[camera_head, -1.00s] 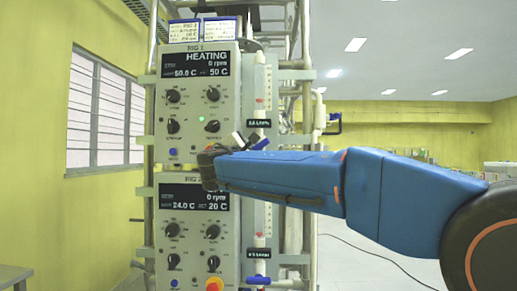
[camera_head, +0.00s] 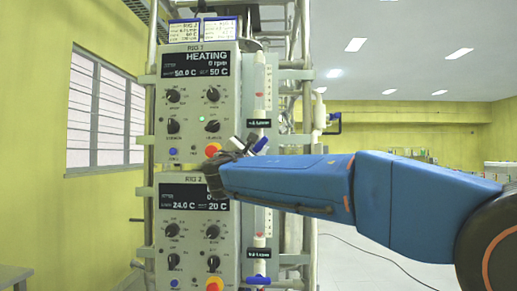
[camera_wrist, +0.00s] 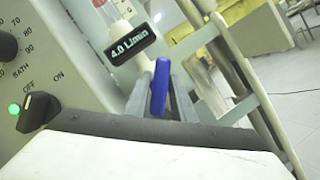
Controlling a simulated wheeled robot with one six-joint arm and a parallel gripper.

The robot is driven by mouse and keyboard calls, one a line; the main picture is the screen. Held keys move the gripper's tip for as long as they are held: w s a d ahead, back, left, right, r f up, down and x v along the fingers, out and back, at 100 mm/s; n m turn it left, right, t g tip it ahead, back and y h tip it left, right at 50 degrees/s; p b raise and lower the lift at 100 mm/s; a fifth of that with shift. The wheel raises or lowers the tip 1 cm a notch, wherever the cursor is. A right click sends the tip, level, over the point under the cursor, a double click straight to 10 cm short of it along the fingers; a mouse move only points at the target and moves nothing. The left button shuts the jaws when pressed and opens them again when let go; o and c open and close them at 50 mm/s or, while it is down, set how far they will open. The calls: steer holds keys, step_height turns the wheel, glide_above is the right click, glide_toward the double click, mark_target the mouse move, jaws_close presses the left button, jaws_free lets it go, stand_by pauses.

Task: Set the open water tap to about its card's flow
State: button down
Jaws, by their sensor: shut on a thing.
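My gripper (camera_head: 247,143) is at the upper rig's water tap, its two fingers around the blue tap handle (camera_wrist: 160,88) in the wrist view. The handle also shows in the head view (camera_head: 261,143), slanting up to the right. The tap's display (camera_wrist: 130,44) reads 4.0 L/min in the wrist view; in the head view it is too small to read surely. Two cards, left (camera_head: 183,31) and right (camera_head: 221,29), stand on top of the upper rig; their small print is not clearly legible. My arm hides part of the lower rig's top right.
The upper rig panel (camera_head: 190,110) reads HEATING, with knobs, a green light and a red button (camera_head: 212,150). Below is the second rig panel (camera_head: 180,215) and a second blue tap handle (camera_head: 257,281), lying level. Metal frame posts stand close to the gripper. Open floor lies at right.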

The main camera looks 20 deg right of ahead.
steer(key=c, duration=1.6)
jaws_free()
steer(key=shift+c, duration=0.2)
steer(key=v, duration=1.7)
steer(key=shift+s+f, duration=0.15)
steer(key=shift+s, duration=0.05)
steer(key=shift+a, duration=0.1)
steer(key=s+d+f+m+g+y, duration=0.2)
steer(key=s+d+f+m+g, duration=0.25)
steer(key=d+f, duration=0.75)
steer(key=s+d+f+m+g+y, duration=0.1)
steer(key=s+d+f+m+g, duration=0.4)
steer(key=d+f, duration=0.65)
steer(key=s+a+f+m+g+y, duration=0.1)
steer(key=s+a+f+m+y, duration=0.1)
steer(key=s+f, duration=0.4)
steer(key=s+a+f+m+g+y, duration=0.1)
steer(key=s+f+m+y, duration=0.3)
steer(key=f, duration=0.5)
steer(key=s+a+f+m+g+y, duration=0.1)
steer(key=s+a+f+m+y, duration=0.1)
steer(key=s+f+m, duration=0.3)
steer(key=s+a+f, duration=0.1)
steer(key=s+f, duration=0.2)
steer(key=shift+s+a+f+y, duration=0.15)
steer(key=shift+a+y, duration=0.2)
steer(key=shift+y, duration=0.05)
